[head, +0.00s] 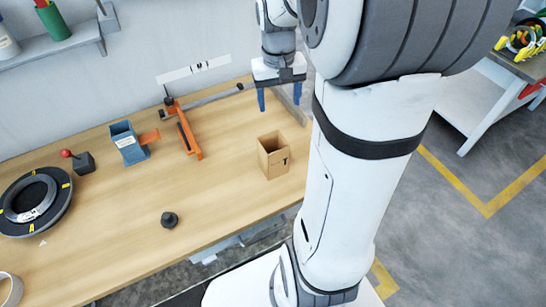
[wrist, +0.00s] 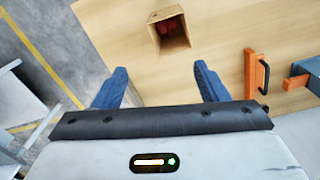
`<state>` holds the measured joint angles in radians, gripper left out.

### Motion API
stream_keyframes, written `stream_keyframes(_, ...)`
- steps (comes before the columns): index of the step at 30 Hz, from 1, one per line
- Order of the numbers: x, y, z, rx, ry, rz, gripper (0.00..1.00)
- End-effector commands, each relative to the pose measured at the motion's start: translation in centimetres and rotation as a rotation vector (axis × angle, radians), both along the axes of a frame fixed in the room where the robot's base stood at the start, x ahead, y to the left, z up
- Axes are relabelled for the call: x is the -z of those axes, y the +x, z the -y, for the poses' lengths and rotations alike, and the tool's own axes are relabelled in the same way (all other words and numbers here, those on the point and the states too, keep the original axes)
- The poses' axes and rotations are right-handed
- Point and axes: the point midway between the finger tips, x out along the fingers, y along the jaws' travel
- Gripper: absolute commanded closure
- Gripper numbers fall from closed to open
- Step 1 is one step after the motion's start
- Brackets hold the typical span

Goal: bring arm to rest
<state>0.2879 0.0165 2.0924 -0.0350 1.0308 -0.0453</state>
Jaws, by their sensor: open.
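My gripper (head: 279,98) has blue fingers. In the head view it hangs above the far right part of the wooden workbench (head: 215,205), behind the cardboard box. In the wrist view the two blue fingers of my gripper (wrist: 160,90) stand wide apart with nothing between them. The fingers touch nothing that I can see.
An open cardboard box (head: 273,158) stands on the bench; the wrist view shows something red inside the box (wrist: 170,30). An orange clamp-like tool (head: 187,135), a blue holder (head: 128,143), a black coil (head: 35,202) and a dark knob (head: 169,219) are on the bench. The bench front is mostly clear.

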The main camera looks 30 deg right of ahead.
Motion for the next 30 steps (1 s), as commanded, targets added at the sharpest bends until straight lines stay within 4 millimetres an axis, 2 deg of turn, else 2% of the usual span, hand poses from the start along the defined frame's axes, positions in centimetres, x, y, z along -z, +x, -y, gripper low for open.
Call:
stream_keyframes(12,-0.1,0.0,0.0,0.001,0.0,0.0,0.33)
stream_keyframes(16,-0.6,-0.7,-1.0,-0.016,-0.004,0.02,0.33)
stream_keyframes(20,-1.7,-2.9,-3.7,-0.06,-0.012,0.079,0.33)
stream_keyframes(24,-2.5,-6.4,-7.1,-0.125,-0.016,0.162,0.33)
stream_keyframes(30,-2.4,-10.7,-10.2,-0.201,-0.013,0.259,0.33)
